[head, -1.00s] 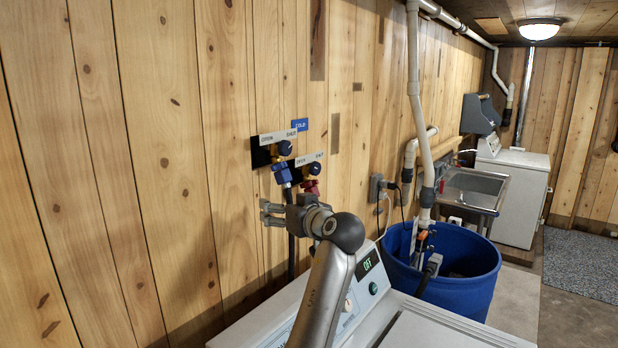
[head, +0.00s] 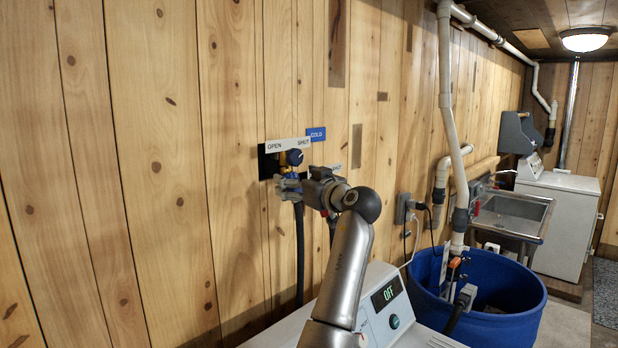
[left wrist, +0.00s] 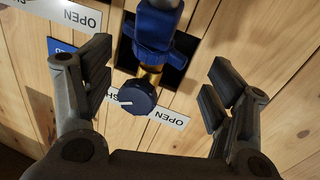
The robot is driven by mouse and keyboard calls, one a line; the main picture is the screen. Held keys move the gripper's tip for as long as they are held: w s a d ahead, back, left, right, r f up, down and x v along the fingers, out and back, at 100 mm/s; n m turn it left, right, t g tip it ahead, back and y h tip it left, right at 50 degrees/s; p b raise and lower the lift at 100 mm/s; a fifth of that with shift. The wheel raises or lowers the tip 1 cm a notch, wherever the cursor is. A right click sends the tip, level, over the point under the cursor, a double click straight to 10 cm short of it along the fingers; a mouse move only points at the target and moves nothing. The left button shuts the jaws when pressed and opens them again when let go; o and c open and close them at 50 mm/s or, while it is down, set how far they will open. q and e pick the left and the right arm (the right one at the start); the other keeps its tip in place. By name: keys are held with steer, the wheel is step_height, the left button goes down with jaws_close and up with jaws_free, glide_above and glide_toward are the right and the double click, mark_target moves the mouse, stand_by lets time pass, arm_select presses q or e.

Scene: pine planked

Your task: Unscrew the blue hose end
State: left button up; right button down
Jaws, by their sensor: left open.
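In the left wrist view the blue hose end (left wrist: 153,30) sits on a brass outlet (left wrist: 151,77) below a dark blue valve knob (left wrist: 137,97); the view is turned over. My left gripper (left wrist: 160,58) is open, with one finger on each side of the hose end and visible gaps to both. In the head view my left gripper (head: 288,186) is at the cold valve, just under its knob (head: 294,157), and hides the hose end. A dark hose (head: 299,250) hangs below it. My right gripper is not in view.
A washer with a panel reading OFF (head: 390,294) stands below my arm. A blue tub (head: 507,318) with pipes and cords is to its right. The second valve is mostly hidden behind my gripper. Plank wall (head: 130,180) to the left is clear.

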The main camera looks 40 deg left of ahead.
mark_target(290, 174)
arm_select(q)
steer(key=p+x, duration=0.1)
steer(key=x, duration=0.3)
steer(key=shift+w+a+r+p, duration=0.1)
steer(key=shift+a+p, duration=0.1)
steer(key=shift+p, duration=0.1)
steer(key=shift+a, duration=0.1)
steer(key=shift+w, duration=0.15)
steer(key=c, duration=0.9)
steer(key=shift+w, duration=0.15)
steer(key=c, duration=0.5)
steer(key=shift+c, duration=0.5)
steer(key=o, duration=0.4)
steer(key=shift+f, duration=0.25)
steer(key=c, duration=0.4)
steer(key=shift+f, duration=0.15)
steer(key=shift+c, duration=0.3)
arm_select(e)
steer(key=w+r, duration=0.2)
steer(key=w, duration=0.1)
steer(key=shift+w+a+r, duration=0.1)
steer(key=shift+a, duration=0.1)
